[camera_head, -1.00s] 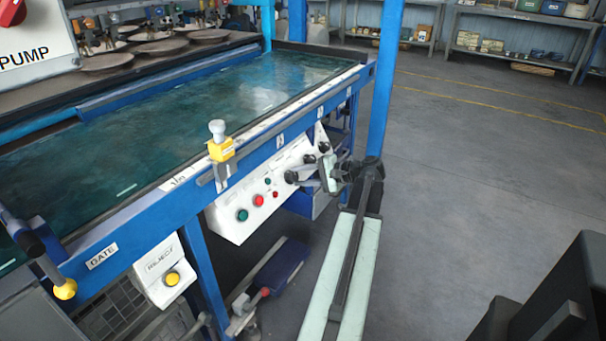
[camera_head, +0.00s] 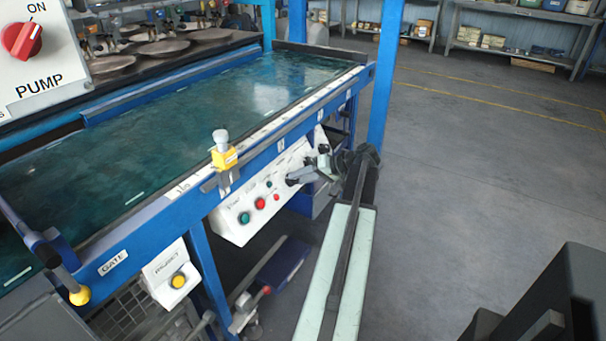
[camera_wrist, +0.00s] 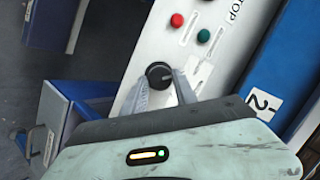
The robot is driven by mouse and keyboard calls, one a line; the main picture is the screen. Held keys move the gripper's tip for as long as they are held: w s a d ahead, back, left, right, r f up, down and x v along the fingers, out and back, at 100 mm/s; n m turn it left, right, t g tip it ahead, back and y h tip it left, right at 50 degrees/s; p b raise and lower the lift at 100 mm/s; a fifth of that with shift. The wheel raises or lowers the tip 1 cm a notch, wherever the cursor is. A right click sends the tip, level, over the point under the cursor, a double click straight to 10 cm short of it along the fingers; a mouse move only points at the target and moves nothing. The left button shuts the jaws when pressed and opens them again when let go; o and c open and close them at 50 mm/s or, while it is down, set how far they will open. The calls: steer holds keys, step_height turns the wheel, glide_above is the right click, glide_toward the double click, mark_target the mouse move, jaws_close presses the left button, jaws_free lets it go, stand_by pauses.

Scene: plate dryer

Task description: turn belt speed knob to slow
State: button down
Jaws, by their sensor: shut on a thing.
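A round black knob (camera_wrist: 160,75) sits on a white control panel. Its label is not readable, so I cannot tell from print which knob it is. My gripper (camera_wrist: 161,82) has one grey finger on each side of the knob, closed on it. In the head view my gripper (camera_head: 292,181) reaches the front of the white panel (camera_head: 236,229) under the tank's blue rail, and the arm hides part of that panel. A pale mark on the knob faces up and to the right in the wrist view.
A green button (camera_head: 244,218) and a red button (camera_head: 260,204) are left of my gripper on the same panel. A red pump switch (camera_head: 22,40) is at the upper left. A yellow-based clamp (camera_head: 223,156) stands on the rail.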

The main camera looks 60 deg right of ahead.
steer(key=shift+a+n, duration=0.1)
steer(key=shift+n, duration=0.5)
steer(key=c, duration=1)
jaws_free()
steer(key=shift+p, duration=0.3)
steer(key=p+v, duration=0.4)
steer(key=v, duration=0.4)
